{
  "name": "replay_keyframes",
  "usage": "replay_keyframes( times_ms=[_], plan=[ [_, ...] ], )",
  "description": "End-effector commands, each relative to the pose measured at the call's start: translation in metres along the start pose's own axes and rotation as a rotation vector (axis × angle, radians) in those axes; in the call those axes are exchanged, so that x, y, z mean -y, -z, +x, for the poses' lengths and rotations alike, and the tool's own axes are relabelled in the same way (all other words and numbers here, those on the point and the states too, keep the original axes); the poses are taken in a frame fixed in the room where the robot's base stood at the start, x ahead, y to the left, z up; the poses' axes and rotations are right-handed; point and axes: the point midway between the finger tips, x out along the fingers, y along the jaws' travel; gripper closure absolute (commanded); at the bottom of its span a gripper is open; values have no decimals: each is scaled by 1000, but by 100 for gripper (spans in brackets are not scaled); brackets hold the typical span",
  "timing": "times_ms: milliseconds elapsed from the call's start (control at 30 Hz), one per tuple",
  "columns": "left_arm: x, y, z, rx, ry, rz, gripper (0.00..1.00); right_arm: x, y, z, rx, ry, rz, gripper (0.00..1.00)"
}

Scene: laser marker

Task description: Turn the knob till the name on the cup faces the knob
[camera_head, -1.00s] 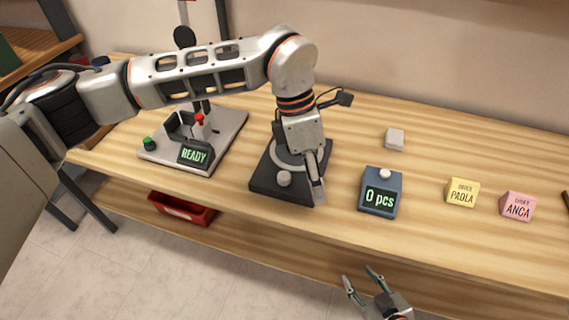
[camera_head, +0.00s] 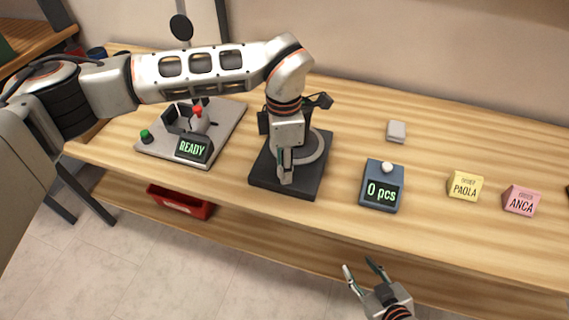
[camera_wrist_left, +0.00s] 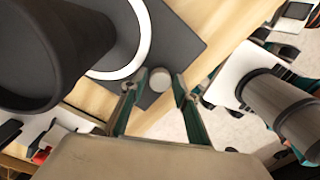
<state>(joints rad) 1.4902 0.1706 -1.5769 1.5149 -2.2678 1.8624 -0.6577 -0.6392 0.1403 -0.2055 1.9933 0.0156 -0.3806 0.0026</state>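The knob (camera_wrist_left: 159,79) is a small pale round cap on the dark base plate (camera_head: 315,180). In the head view it is hidden behind my left gripper (camera_head: 286,172). In the left wrist view it lies between the two spread fingertips of my left gripper (camera_wrist_left: 154,88), with gaps visible beside it. The cup (camera_wrist_left: 45,45) looks like a large dark cylinder inside a pale ring (camera_wrist_left: 135,55). My arm mostly hides it in the head view, and no name shows on its visible side. My right gripper (camera_head: 362,267) is open and empty in front of the table edge.
A marking station (camera_head: 225,125) with a READY display stands left of the plate. A blue counter (camera_head: 381,187) reading 0 pcs stands to the right. Further right are a yellow PAOLA block (camera_head: 464,186) and a pink ANCA block (camera_head: 520,201). A red bin (camera_head: 178,203) is below.

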Motion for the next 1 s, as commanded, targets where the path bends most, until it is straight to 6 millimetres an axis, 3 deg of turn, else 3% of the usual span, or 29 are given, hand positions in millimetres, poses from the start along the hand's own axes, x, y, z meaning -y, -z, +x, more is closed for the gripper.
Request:
replay_keyframes(
  times_ms=[233, 333, 367, 733, 1000],
  plan=[
    [0, 0, 0, 1, 0, 0, 70, 0, 0, 0, 0, 0, 0, 60],
    [0, 0, 0, 1, 0, 0, 96, 0, 0, 0, 0, 0, 0, 60],
    [0, 0, 0, 1, 0, 0, 98, 0, 0, 0, 0, 0, 0, 60],
    [0, 0, 0, 2, -2, -38, 98, 0, 1, -1, 0, 0, 1, 60],
    [0, 0, -2, 6, -3, -199, 98, 0, 8, -4, -4, 3, 8, 60]
  ],
)
